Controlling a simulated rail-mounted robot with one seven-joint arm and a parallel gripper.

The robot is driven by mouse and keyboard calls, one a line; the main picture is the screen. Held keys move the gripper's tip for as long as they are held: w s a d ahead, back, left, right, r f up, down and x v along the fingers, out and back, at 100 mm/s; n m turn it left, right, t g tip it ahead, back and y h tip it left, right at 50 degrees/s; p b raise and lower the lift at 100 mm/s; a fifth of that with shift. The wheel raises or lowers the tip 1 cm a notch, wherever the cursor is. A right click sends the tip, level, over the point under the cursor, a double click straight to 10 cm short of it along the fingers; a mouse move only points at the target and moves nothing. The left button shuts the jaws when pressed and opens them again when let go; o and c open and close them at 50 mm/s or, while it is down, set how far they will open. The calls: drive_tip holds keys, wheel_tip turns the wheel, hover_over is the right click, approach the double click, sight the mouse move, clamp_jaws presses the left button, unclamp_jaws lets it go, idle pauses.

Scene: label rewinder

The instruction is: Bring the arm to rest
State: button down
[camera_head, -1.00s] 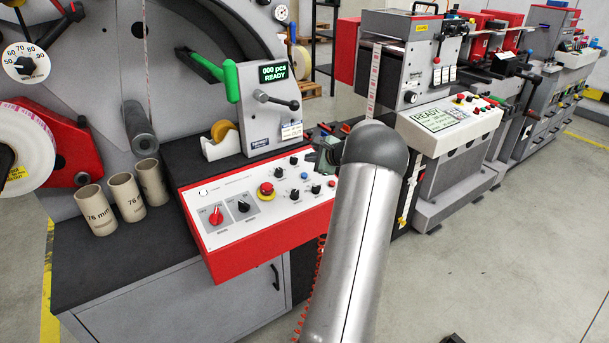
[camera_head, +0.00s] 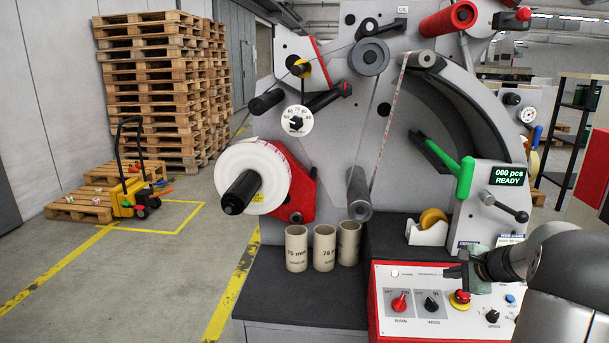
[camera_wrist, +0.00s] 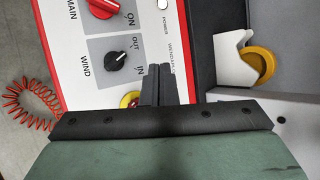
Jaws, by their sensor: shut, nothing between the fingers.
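My gripper (camera_head: 462,272) is at the lower right of the head view, in front of the red-edged control panel (camera_head: 415,322). Its two dark fingers are together and empty. In the wrist view the shut fingers (camera_wrist: 158,85) point toward the panel and partly cover the yellow-ringed emergency stop (camera_wrist: 131,99). That stop (camera_head: 461,298) shows just below the fingers in the head view. I cannot tell the distance between fingertips and panel. My arm enters from the right edge.
The red main switch (camera_head: 399,302) and black wind switch (camera_head: 431,303) are on the panel. A tape dispenser (camera_head: 428,230), a green-handled lever (camera_head: 465,178) and several cardboard cores (camera_head: 324,248) stand nearby. A white label roll (camera_head: 270,165) is at left. Open floor (camera_head: 140,270) lies left.

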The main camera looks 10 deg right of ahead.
drive_tip(key=s+a+r+n+g+y, duration=0.1)
drive_tip(key=s+a+n+g, duration=0.3)
drive_tip(key=a, duration=0.9)
drive_tip(key=s+a+r+n+g, duration=0.1)
drive_tip(key=s+a+n, duration=0.35)
drive_tip(key=a, duration=0.85)
drive_tip(key=s+a+f+n+g+h, duration=0.1)
drive_tip(key=s+a+n, duration=0.4)
drive_tip(key=s, duration=0.5)
drive_tip(key=s+a+f+n+g+h, duration=0.2)
drive_tip(key=s+a+n, duration=0.4)
drive_tip(key=s, duration=0.4)
drive_tip(key=shift+n+g, duration=0.5)
drive_tip(key=shift+n, duration=0.25)
